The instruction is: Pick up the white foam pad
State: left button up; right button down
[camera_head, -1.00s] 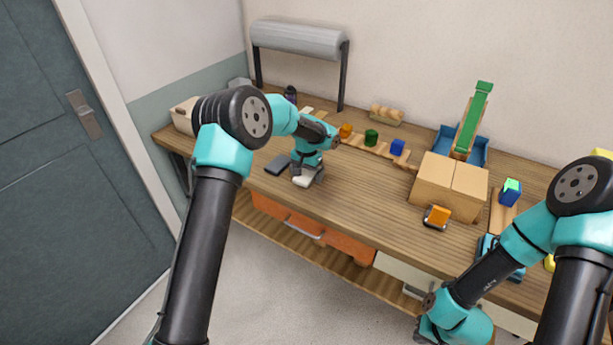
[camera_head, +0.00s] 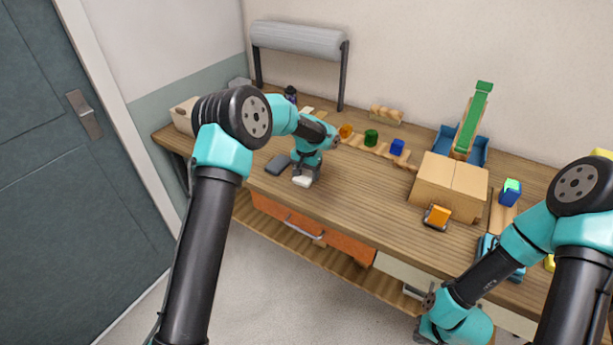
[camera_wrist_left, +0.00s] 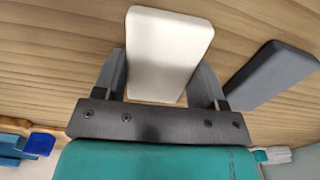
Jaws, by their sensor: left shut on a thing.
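The white foam pad (camera_head: 302,181) is at my left gripper, near the front edge of the wooden table. In the left wrist view the pad (camera_wrist_left: 166,50) is a white block with rounded corners, held between the two grey fingers of my left gripper (camera_wrist_left: 165,80). The left gripper is shut on it, one finger on each long side. I cannot tell whether the pad touches the table. My right arm (camera_head: 480,275) is at the lower right. Its gripper fingers cannot be made out.
A dark grey pad (camera_head: 278,164) lies just left of the left gripper. Green (camera_head: 371,137) and blue (camera_head: 397,147) blocks stand on a wooden strip behind. A cardboard box (camera_head: 448,183) stands to the right. Bare tabletop (camera_head: 358,190) lies between.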

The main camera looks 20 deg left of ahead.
pick_arm(q)
jog(key=shift+r, duration=1.3)
jog(key=s+d+r, duration=0.1)
jog(key=s+d, duration=0.1)
jog(key=s, duration=0.5)
jog(key=s+d+r, duration=0.1)
jog(key=s+d, duration=0.1)
jog(key=s, duration=0.6)
jog(key=shift+s+d+r, duration=0.2)
jog(key=shift+s, duration=0.05)
